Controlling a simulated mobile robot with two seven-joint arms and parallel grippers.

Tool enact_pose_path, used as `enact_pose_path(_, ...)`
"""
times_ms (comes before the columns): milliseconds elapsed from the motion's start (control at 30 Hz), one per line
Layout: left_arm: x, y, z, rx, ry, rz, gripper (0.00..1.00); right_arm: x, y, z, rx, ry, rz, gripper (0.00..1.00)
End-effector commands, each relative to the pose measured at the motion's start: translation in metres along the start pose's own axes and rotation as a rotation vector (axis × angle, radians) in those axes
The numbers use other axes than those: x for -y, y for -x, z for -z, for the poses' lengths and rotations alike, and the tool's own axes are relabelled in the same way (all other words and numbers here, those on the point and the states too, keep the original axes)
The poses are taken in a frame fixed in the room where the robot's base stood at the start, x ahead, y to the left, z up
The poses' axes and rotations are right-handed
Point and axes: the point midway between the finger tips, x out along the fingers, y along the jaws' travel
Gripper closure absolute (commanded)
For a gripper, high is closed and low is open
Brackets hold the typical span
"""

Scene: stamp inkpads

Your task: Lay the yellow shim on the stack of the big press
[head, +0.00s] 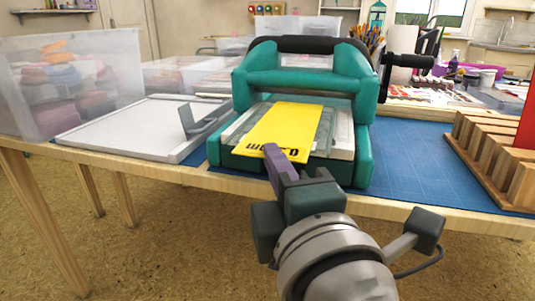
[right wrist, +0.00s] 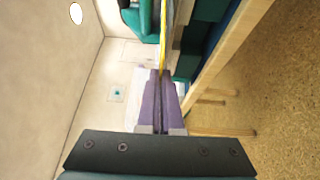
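The yellow shim (head: 287,130) is a flat plate with dark lettering near its front edge. It lies over the stack (head: 342,135) on the bed of the big teal press (head: 300,80), slightly askew; whether it rests fully on the stack I cannot tell. My right gripper (head: 271,150) is at the shim's front edge, with its purple fingers shut on it. In the right wrist view the fingers (right wrist: 159,100) are close together and the shim (right wrist: 164,35) shows edge-on beyond them. My left gripper is not in view.
A pale grey tray with an upright grey bracket (head: 203,121) lies left of the press. A clear bin (head: 60,85) stands at the far left. A wooden slotted rack (head: 495,150) is at the right. The blue mat (head: 410,160) is bare between press and rack.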

Motion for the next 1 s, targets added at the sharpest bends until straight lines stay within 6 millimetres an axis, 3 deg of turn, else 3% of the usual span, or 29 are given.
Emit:
enact_pose_path(167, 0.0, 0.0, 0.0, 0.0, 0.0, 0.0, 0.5, 0.0, 0.0, 0.0, 0.0, 0.0, 0.001, 1.0)
enact_pose_path(500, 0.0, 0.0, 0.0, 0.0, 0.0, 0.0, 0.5, 0.0, 0.0, 0.0, 0.0, 0.0, 0.001, 0.63)
enact_pose_path(1000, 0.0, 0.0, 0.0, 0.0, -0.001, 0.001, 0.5, 0.001, 0.012, 0.007, 0.0, 0.0, 0.002, 0.63)
